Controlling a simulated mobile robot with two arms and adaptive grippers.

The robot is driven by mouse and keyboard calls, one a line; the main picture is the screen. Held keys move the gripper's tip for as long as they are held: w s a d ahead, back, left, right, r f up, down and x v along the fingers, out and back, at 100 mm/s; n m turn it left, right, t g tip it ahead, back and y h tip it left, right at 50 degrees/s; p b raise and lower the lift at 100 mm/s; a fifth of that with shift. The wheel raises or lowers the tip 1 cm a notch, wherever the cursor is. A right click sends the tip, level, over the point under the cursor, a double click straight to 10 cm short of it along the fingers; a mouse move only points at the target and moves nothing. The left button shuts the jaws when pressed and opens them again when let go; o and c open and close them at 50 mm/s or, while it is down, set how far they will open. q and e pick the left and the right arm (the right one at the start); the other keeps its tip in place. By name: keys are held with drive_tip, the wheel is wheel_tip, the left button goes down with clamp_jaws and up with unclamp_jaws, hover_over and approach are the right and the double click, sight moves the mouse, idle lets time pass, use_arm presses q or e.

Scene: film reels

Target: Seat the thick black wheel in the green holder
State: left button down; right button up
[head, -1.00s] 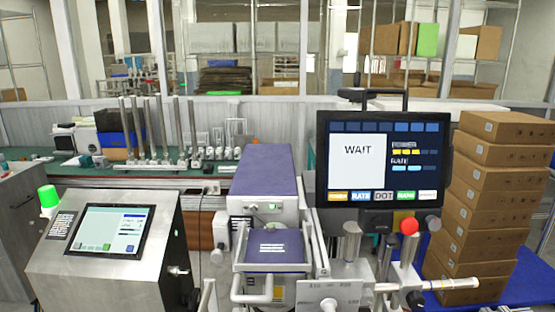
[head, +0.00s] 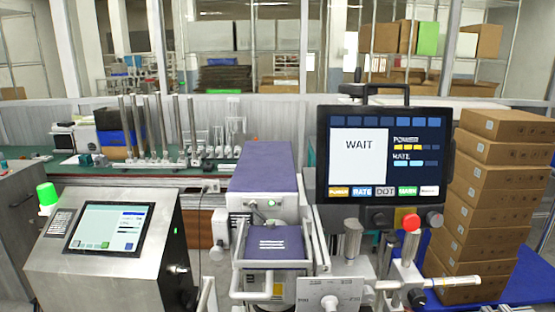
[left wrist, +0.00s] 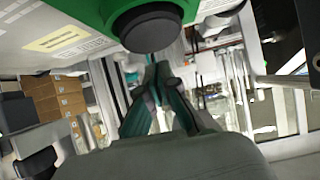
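Nothing shows between the tips. Neither gripper is in the head view, and my right gripper is in no view. No thick black wheel or green holder can be made out in the head view.
In the head view, a metal console (head: 110,255) with a green lamp (head: 47,194) stands left. A purple-topped machine (head: 262,168) is in the middle, a monitor (head: 383,155) right of it. Stacked cardboard boxes (head: 490,200) stand far right. Rods stand on the green back bench (head: 60,167).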

use_arm(q)
drive_tip(key=shift+f+b, duration=0.5)
drive_tip(key=shift+f, duration=0.15)
idle(0.4)
drive_tip(key=shift+s+f, duration=0.1)
drive_tip(key=shift+f, duration=0.05)
